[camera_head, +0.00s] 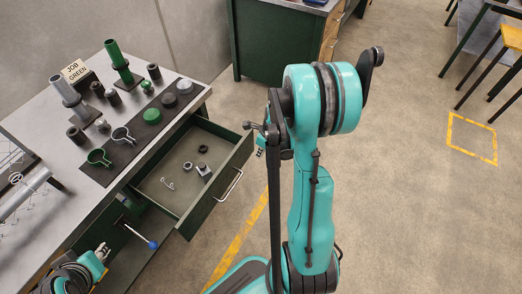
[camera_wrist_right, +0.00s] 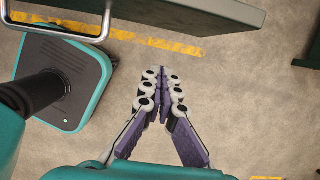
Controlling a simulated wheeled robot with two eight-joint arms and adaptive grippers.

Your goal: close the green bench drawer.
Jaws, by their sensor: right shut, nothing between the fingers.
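The green bench drawer (camera_head: 224,176) stands pulled out from the workbench, with its inside showing. Its front has a pale bar handle (camera_head: 229,186). Dark rings, a small metal block and a bent hook lie in it. My right gripper (camera_head: 250,126) is beside the far end of the drawer front, apart from the handle. In the right wrist view its fingers (camera_wrist_right: 160,88) are together and empty above the floor, with the drawer front (camera_wrist_right: 205,12) and handle (camera_wrist_right: 85,32) at the top. Part of my left arm shows at bottom left; its fingers cannot be made out.
The bench top (camera_head: 55,125) carries a dark mat with green and grey parts and a JOB GREEN sign (camera_head: 75,71). A blue-knobbed lever (camera_head: 152,245) sticks out at the bench's near side. Another green cabinet (camera_head: 280,50) stands behind.

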